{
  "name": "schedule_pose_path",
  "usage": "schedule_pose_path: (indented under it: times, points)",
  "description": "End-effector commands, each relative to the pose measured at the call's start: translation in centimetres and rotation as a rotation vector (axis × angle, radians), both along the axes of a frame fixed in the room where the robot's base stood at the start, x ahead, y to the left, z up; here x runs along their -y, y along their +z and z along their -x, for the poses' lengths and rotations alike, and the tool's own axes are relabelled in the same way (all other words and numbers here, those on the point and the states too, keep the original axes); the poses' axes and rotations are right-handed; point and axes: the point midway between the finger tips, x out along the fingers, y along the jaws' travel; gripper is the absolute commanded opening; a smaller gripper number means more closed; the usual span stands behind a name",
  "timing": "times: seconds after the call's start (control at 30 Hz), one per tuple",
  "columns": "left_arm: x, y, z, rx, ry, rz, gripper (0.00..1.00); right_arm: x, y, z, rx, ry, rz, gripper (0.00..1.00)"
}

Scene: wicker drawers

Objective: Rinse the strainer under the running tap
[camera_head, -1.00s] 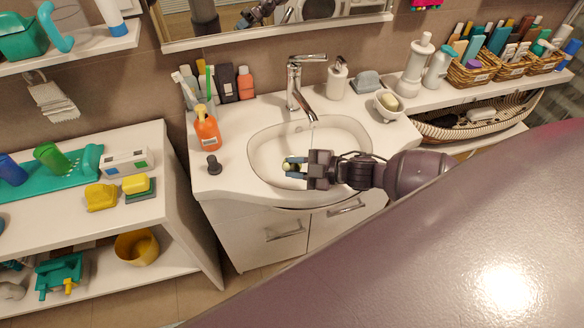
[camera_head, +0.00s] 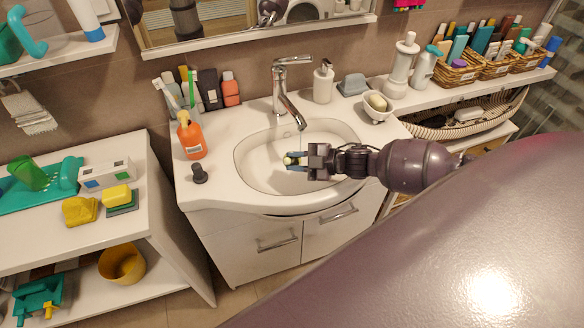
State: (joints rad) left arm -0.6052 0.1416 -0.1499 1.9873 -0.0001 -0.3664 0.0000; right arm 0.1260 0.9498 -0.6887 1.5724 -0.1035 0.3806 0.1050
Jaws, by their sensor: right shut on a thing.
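My right gripper (camera_head: 297,161) is over the white sink basin (camera_head: 258,176), its arm coming in from the right. It is shut on a small pale yellow-green thing (camera_head: 289,160), probably the strainer, mostly hidden by the fingers, so its shape is unclear. The chrome tap (camera_head: 281,88) stands at the back of the basin. Its spout end is above and slightly right of the fingertips in the picture. I cannot clearly make out a water stream. My left gripper is not in view.
An orange pump bottle (camera_head: 190,136) and a dark stopper-like piece (camera_head: 199,174) stand left of the basin. A large glossy part of mine covers the lower right.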

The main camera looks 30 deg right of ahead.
Motion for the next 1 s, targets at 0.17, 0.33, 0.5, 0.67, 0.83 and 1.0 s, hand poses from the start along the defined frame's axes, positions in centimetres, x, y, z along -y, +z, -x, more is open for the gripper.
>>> schedule_pose_path:
  times: [0.17,0.33,0.5,0.67,0.83,1.0]
  points:
    - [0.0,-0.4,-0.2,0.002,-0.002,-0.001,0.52,1.2,-0.1,-0.8,0.001,0.0,0.002,0.02]
    - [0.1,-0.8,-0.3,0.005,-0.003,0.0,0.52,2.3,-0.1,-1.6,0.001,0.0,0.001,0.02]
    - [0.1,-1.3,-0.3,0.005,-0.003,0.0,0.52,3.5,-0.2,-2.3,0.001,0.0,0.001,0.02]
    - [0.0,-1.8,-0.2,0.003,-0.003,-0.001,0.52,4.4,-0.1,-2.9,0.001,0.0,0.001,0.02]
    - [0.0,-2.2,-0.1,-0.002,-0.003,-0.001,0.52,4.9,-0.1,-3.2,0.001,0.001,0.0,0.02]
    - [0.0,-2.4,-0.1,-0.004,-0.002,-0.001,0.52,5.1,0.0,-3.3,0.0,0.001,-0.001,0.02]
